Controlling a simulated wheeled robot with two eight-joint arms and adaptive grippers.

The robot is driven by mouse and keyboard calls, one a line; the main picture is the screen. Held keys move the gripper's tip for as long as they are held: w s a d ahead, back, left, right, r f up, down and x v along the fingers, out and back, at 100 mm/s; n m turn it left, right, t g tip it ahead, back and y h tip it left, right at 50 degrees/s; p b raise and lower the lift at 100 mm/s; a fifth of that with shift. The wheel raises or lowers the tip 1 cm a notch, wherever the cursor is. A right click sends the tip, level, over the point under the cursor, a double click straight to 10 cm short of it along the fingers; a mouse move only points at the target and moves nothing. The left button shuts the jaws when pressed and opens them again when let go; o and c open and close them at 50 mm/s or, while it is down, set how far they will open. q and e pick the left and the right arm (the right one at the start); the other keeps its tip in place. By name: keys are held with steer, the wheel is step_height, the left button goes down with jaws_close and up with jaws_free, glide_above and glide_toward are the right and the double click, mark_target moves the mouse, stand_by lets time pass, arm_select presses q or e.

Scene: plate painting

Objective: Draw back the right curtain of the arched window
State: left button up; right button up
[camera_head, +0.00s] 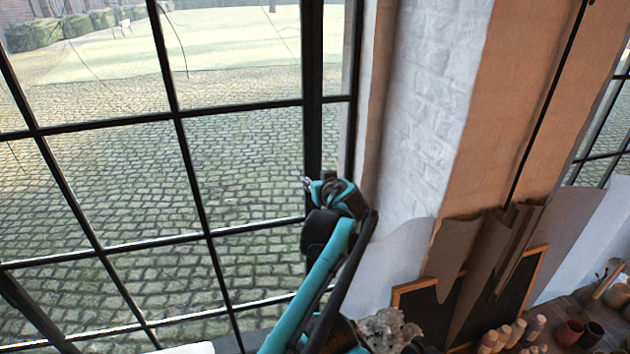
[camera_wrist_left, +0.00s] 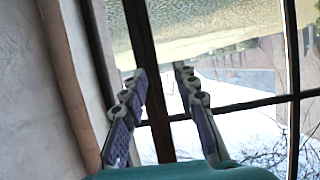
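The window (camera_head: 240,160) fills the left of the head view, with thin black bars and a thick dark upright near its right side. No curtain cloth is clearly visible over the glass. My left gripper (camera_head: 306,182) is in front of the right side of the window, at the end of my teal and black arm. In the left wrist view my left gripper (camera_wrist_left: 160,70) has its two fingers apart, with no cloth between them. A dark window bar (camera_wrist_left: 148,60) shows behind the gap; I cannot tell whether it is touched. My right gripper is not in view.
A white brick wall (camera_head: 425,110) stands right of the window. Brown sheets (camera_head: 490,250) hang further right, before a dark wood-framed board (camera_head: 425,305). A cluttered shelf with small pots (camera_head: 570,332) is at the lower right.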

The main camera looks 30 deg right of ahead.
arm_select(q)
steer(key=v, duration=0.9)
steer(key=shift+s, duration=0.1)
